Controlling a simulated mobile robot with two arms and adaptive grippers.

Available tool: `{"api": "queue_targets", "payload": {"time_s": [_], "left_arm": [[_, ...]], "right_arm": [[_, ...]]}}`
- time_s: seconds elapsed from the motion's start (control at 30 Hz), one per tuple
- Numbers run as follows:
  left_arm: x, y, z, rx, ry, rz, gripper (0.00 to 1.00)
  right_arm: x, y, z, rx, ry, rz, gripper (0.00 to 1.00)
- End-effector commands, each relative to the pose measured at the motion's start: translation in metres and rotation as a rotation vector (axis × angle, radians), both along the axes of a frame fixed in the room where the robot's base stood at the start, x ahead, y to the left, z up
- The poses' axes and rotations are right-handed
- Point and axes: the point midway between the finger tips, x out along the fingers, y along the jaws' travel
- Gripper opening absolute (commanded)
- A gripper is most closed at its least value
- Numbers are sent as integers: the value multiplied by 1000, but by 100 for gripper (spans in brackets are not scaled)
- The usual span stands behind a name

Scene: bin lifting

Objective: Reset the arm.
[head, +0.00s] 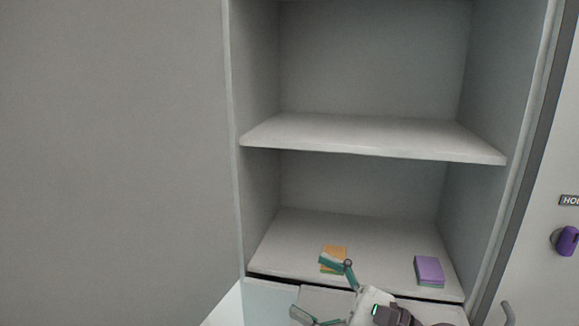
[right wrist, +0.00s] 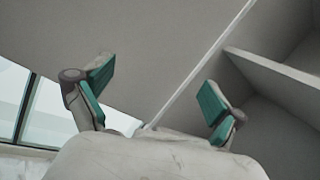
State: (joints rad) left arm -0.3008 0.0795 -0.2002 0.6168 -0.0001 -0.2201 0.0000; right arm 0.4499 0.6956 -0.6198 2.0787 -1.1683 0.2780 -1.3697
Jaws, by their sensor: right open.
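My right gripper (head: 322,290) shows at the bottom of the head view, in front of the lower shelf of a cabinet. Its teal fingers are spread apart with nothing between them. In the right wrist view the same gripper (right wrist: 155,90) is open and empty, with the grey wall and the cabinet edge behind it. One finger overlaps the orange and green item in the head view; I cannot tell whether they touch. My left gripper is in neither view.
The grey cabinet has an empty upper shelf (head: 370,135). On its lower shelf (head: 290,240) lie an orange and green item (head: 336,252) and a purple and green block (head: 429,270). A purple knob (head: 566,240) is at the right. A blank wall (head: 110,140) fills the left.

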Motion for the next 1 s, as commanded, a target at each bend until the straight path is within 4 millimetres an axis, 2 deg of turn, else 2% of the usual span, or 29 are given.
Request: {"api": "queue_targets", "payload": {"time_s": [0.03, 0.07, 0.17, 0.23, 0.3, 0.37, 0.4, 0.5, 0.63, 0.67, 0.8, 1.0], "left_arm": [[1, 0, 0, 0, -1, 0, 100], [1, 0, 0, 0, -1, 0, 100], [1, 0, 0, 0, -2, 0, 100], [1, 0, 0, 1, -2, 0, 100], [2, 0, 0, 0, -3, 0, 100], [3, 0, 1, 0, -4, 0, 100], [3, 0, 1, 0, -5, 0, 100], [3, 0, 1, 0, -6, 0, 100], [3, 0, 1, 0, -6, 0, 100], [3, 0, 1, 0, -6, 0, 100], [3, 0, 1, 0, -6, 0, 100], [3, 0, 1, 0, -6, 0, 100]], "right_arm": [[2, -9, 8, 239, 184, -45, 95], [7, -19, 11, 380, 293, -77, 95], [21, -65, -3, 849, 662, -187, 95], [25, -101, -36, 1179, 912, -280, 95], [19, -132, -80, 1488, 1134, -385, 95], [6, -152, -120, 1726, 1285, -480, 95], [-7, -161, -146, 1872, 1373, -547, 95], [-46, -177, -204, 2200, 1535, -723, 95], [-97, -182, -254, 2507, 1638, -936, 95], [-108, -182, -262, -2464, -1588, 943, 95], [-156, -179, -291, -2275, -1371, 968, 95], [-218, -171, -315, -2056, -1116, 1001, 95]]}}
